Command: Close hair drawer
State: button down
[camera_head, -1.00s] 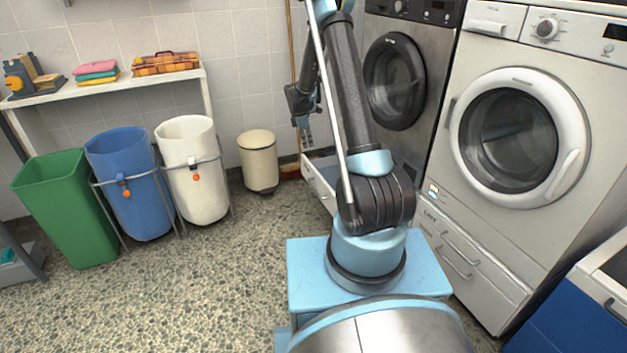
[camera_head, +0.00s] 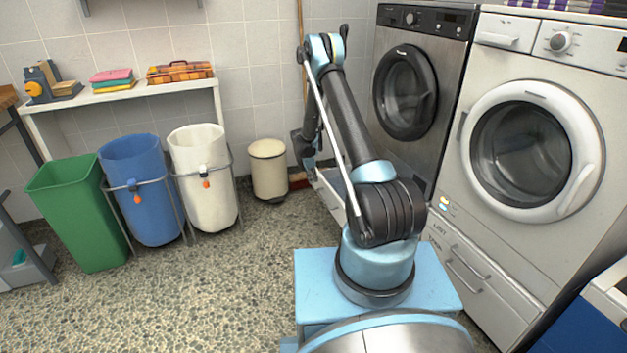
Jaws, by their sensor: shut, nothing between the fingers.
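A white drawer (camera_head: 331,194) stands pulled out at floor level under the dark front-loading machine (camera_head: 407,92). No label on it is readable, so I cannot tell by name that it is the hair drawer. My gripper (camera_head: 309,163) hangs low at the drawer's far left end, close to its front; I cannot tell whether it touches. The gripper is shut and empty. My forearm and elbow hide much of the drawer and its right part. Two more drawers (camera_head: 470,268) with bar handles, under the white machine (camera_head: 532,150), look shut.
A cream bin (camera_head: 268,170) stands left of my gripper, with a brush (camera_head: 298,181) beside it. A white bag (camera_head: 203,180), a blue bag (camera_head: 145,195) and a green bin (camera_head: 80,215) stand further left. The speckled floor (camera_head: 210,290) in front is clear.

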send_over(321, 195)
jog(key=s+a, duration=0.1)
jog(key=a, duration=0.2)
jog(key=a+x, duration=0.1)
jog(key=x, duration=0.5)
jog(key=shift+d+f, duration=0.5)
jog(key=shift+d, duration=0.3)
jog(key=shift+w+d, duration=0.25)
jog(key=shift+d, duration=0.75)
jog(key=shift+a, duration=0.1)
